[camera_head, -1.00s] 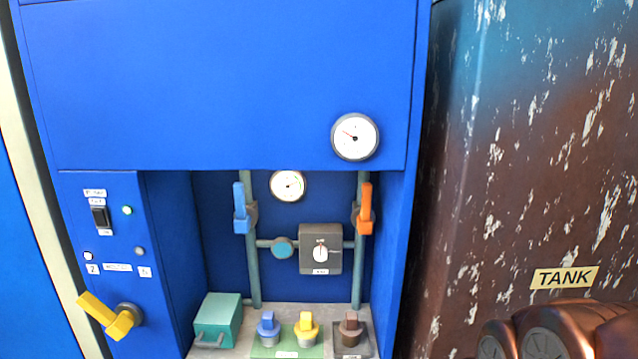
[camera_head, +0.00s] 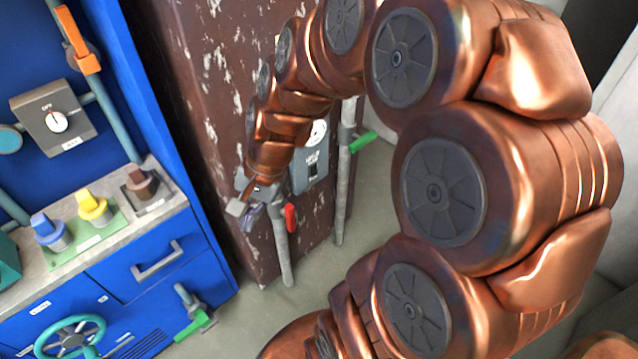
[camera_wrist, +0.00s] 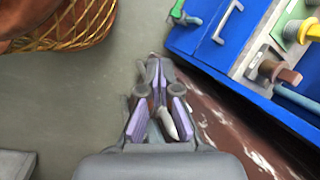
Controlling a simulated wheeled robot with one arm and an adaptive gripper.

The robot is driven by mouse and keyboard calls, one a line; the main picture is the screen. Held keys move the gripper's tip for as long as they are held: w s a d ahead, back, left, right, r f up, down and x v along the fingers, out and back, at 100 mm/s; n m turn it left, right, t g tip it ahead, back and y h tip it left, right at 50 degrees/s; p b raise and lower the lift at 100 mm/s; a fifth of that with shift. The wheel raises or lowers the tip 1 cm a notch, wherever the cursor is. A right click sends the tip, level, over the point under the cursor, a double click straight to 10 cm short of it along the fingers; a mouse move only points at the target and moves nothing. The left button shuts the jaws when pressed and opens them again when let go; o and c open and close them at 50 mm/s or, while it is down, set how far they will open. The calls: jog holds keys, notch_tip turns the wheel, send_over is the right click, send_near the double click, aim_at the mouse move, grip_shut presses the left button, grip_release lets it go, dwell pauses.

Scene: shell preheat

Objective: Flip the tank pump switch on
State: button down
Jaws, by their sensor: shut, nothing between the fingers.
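The tank (camera_head: 200,60) is a tall brown, paint-flecked body right of the blue cabinet in the head view. A grey-blue box (camera_head: 311,160) on it carries a round white gauge, a label and a small dark switch (camera_head: 313,171). The label is too small to read, and the switch's position is unclear. My gripper (camera_head: 247,206) is shut and empty, left of and below this box, close to the tank. In the wrist view my gripper (camera_wrist: 153,78) points along the floor beside the tank (camera_wrist: 225,125); the switch is not visible there.
A pipe with a red handle (camera_head: 290,217) stands beside my gripper, and one with a green handle (camera_head: 363,141) farther right. The blue cabinet (camera_head: 150,258) with drawers and valves is at the left. A wicker basket (camera_wrist: 75,25) sits on the floor (camera_wrist: 95,90).

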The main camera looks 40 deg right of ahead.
jog(key=w+d+f+m+t+b, duration=0.3)
jog(key=w+d+f+m+b, duration=0.1)
jog(key=w+d+f+m, duration=0.3)
jog(key=m+t+h+b, duration=0.4)
jog(key=m+b, duration=0.4)
jog(key=m, duration=0.9)
send_near(314, 170)
jog(key=s, duration=0.7)
jog(key=shift+w+r+b+x, duration=0.3)
jog(key=shift+w+x, duration=0.05)
jog(key=shift+x, duration=1.8)
jog(key=shift+w+r+b+x, duration=0.25)
jog(key=shift+w+r+x, duration=0.1)
jog(key=shift+x, duration=1.85)
jog(key=shift+w+r+b+x, duration=0.3)
jog(key=shift+x, duration=1.85)
jog(key=shift+w, duration=0.1)
